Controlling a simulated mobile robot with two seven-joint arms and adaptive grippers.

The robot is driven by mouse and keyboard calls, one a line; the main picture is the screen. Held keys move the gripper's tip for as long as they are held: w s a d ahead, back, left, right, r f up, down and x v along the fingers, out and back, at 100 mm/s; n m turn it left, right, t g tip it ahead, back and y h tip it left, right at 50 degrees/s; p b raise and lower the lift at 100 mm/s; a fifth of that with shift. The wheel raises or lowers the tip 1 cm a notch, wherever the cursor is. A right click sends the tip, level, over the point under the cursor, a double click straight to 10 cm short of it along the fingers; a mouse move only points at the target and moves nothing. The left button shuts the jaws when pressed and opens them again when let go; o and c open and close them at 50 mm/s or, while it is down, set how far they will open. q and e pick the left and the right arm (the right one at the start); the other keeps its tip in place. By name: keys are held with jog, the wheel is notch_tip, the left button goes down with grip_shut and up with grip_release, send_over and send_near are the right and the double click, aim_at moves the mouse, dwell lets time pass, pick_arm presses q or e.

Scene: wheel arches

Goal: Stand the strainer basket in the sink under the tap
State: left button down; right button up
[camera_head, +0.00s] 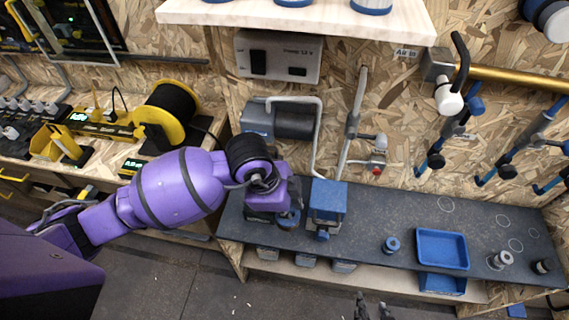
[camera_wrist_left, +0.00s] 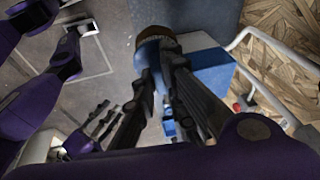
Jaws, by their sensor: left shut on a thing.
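My left gripper (camera_head: 287,208) is over the dark bench, and its fingers are partly hidden by its own purple wrist. In the left wrist view my left gripper (camera_wrist_left: 160,95) is shut on a small round blue piece with a brown rim (camera_wrist_left: 155,36). Its blue side also shows below the wrist in the head view (camera_head: 288,221). I cannot tell for certain that it is the strainer basket. A blue box-like fixture (camera_head: 329,197) stands just right of it. A blue rectangular basin (camera_head: 442,233) lies further right, empty. My right gripper (camera_head: 373,307) is empty, fingers apart, at the bottom edge.
A bent white pipe (camera_head: 318,135) rises behind the blue fixture. A small blue round part (camera_head: 391,245) and a metal piece (camera_head: 503,259) stand on the dark bench (camera_head: 360,228). A yellow cable reel (camera_head: 168,112) is at left. The bench middle is mostly clear.

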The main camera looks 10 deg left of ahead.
pick_arm(q)
jog(key=m, duration=0.2)
jog(key=m+g, duration=0.1)
jog(key=m, duration=0.1)
jog(key=shift+s+m, duration=0.2)
jog(key=shift+m, duration=0.1)
jog(key=shift+s+d+m+g, duration=0.15)
jog(key=shift+m+g, duration=0.25)
jog(key=shift+m, duration=0.7)
jog(key=m, duration=0.2)
jog(key=s+m+g, duration=0.1)
jog(key=m, duration=0.1)
jog(key=w+a+r+n+t+y, duration=0.1)
jog(key=a+r+n, duration=0.5)
jog(key=n, duration=0.8)
jog(key=w+a+r+n+t+y, duration=0.2)
jog(key=a+r+n, duration=0.4)
jog(key=r+n, duration=0.4)
jog(key=n+t+y, duration=0.1)
jog(key=n, duration=0.3)
jog(key=shift+w+r+n, duration=0.25)
jog(key=shift+n, duration=0.15)
